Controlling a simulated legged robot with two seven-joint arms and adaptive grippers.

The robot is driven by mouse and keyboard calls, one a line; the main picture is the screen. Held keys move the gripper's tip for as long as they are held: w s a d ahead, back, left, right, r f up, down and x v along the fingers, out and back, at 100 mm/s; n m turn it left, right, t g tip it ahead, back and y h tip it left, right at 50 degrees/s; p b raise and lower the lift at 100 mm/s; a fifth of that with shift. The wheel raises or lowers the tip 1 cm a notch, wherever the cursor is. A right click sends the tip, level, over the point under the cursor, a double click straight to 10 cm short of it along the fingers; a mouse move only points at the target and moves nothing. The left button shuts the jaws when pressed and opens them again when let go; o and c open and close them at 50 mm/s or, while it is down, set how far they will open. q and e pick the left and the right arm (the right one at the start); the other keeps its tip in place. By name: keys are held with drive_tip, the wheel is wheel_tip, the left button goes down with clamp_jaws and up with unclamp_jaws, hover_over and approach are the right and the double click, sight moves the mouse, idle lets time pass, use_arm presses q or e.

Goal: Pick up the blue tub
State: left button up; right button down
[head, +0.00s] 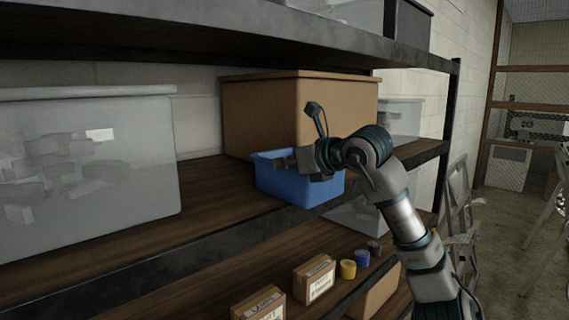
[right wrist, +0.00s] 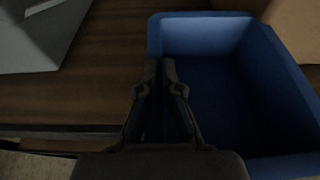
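The blue tub (head: 290,186) is an open, empty-looking box at the front edge of the middle shelf, in front of a large brown box. Its near corner overlaps the shelf's front edge, and I cannot tell whether its base touches the shelf. My right gripper (head: 286,163) reaches in from the right over the tub. In the right wrist view, the tub (right wrist: 290,75) fills the right side. The right gripper's fingers (right wrist: 160,68) are close together, one on each side of the tub's left wall, pinching it. My left gripper is in neither view.
A large translucent bin (head: 85,170) stands left of the tub, with bare shelf between. The brown box (head: 262,110) is close behind. The upper shelf (head: 220,32) hangs above. Small cartons (head: 314,279) and coloured rolls (head: 348,269) sit on the lower shelf.

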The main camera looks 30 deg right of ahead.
drive_tip(key=c, duration=1.2)
unclamp_jaws()
drive_tip(key=shift+d, duration=0.1)
drive_tip(key=shift+c, duration=0.2)
drive_tip(key=shift+w+d, duration=0.1)
drive_tip(key=v, duration=1.1)
drive_tip(key=shift+s+d, duration=0.2)
drive_tip(key=shift+s, duration=0.15)
drive_tip(key=shift+c, duration=0.2)
